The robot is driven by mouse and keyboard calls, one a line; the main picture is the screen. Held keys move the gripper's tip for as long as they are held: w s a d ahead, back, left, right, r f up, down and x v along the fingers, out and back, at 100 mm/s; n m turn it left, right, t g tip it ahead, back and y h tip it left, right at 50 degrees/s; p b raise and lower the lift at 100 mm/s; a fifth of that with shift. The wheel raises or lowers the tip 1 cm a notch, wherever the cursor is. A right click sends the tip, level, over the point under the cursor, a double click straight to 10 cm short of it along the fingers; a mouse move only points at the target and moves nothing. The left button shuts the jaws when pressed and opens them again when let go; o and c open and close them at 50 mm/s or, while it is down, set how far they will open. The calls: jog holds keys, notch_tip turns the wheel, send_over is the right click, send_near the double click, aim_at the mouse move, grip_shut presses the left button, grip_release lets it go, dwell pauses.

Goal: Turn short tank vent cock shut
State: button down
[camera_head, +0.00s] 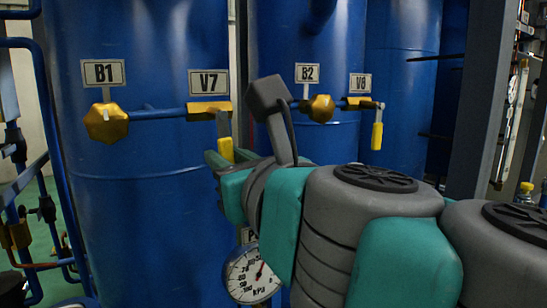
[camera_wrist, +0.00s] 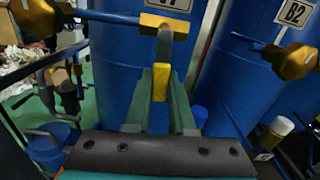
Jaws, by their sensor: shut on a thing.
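The V7 cock has a brass body (camera_head: 208,110) on a blue pipe in front of the left blue tank (camera_head: 150,230). Its yellow-gripped lever (camera_head: 225,150) hangs down, across the line of the pipe. In the wrist view the lever's yellow grip (camera_wrist: 160,90) sits between the green fingers of my gripper (camera_wrist: 161,98). My gripper (camera_head: 217,158) is shut on this lever in the head view. I cannot tell which tank is the short one.
A brass knob (camera_head: 107,122) under the B1 sign (camera_head: 103,73) is left of the V7 sign (camera_head: 208,82). Another knob (camera_head: 321,108) is under the B2 sign (camera_head: 307,73). A round gauge (camera_head: 250,275) is below my gripper. Blue pipes (camera_head: 45,120) stand at left.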

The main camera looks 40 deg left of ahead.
jog(key=shift+s+a+r+m, duration=0.1)
jog(key=shift+s+m, duration=0.1)
jog(key=shift+m, duration=0.3)
jog(key=c, duration=0.8)
grip_release()
jog(key=shift+o, duration=0.2)
jog(key=shift+s, duration=0.1)
jog(key=v, duration=0.7)
jog(key=shift+d, duration=0.35)
